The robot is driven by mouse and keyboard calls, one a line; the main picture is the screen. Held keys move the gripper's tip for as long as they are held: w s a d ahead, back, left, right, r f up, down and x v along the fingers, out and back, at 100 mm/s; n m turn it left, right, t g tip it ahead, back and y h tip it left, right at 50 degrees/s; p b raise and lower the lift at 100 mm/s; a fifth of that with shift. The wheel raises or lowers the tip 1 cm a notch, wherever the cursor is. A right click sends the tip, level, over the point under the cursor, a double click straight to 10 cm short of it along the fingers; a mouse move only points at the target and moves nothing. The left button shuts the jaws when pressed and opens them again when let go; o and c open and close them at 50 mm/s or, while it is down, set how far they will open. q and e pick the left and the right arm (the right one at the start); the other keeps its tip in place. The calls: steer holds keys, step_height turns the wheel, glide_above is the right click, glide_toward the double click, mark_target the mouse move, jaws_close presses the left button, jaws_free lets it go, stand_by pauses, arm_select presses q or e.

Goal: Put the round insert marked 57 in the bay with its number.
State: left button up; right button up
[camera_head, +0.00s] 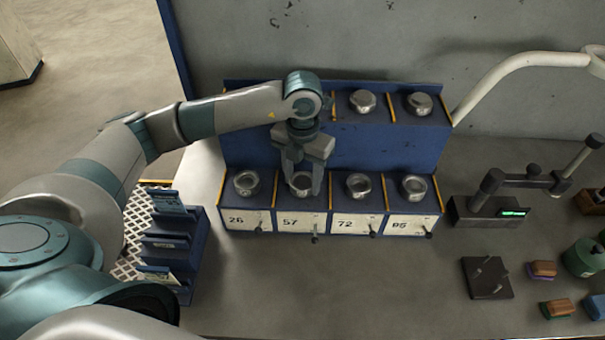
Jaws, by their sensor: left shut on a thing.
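My left gripper (301,189) reaches down at the bay marked 57 (290,222) in the lower row of the blue rack. It is shut on a round metal insert (301,182), which sits between its fingers at that bay. I cannot tell whether the insert rests on the bay floor, and no number on it is readable. Round inserts also stand in the bays marked 26 (246,183), 72 (358,185) and 86 or similar (413,187). My right gripper is not in view.
The rack's upper tier (388,130) holds two more round inserts (362,102) on the right. A blue card holder (174,245) stands at left. A gauge stand (490,208), dark plate (487,278) and small brushes (557,308) lie at right. The bench front is clear.

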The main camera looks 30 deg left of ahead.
mark_target(303, 182)
arm_select(q)
steer(key=shift+f, duration=0.1)
steer(key=o, duration=1.6)
steer(key=shift+o, duration=0.2)
steer(key=shift+r+b, duration=0.3)
step_height(303, 182, up, 12)
steer(key=b, duration=0.4)
steer(key=shift+f, duration=0.15)
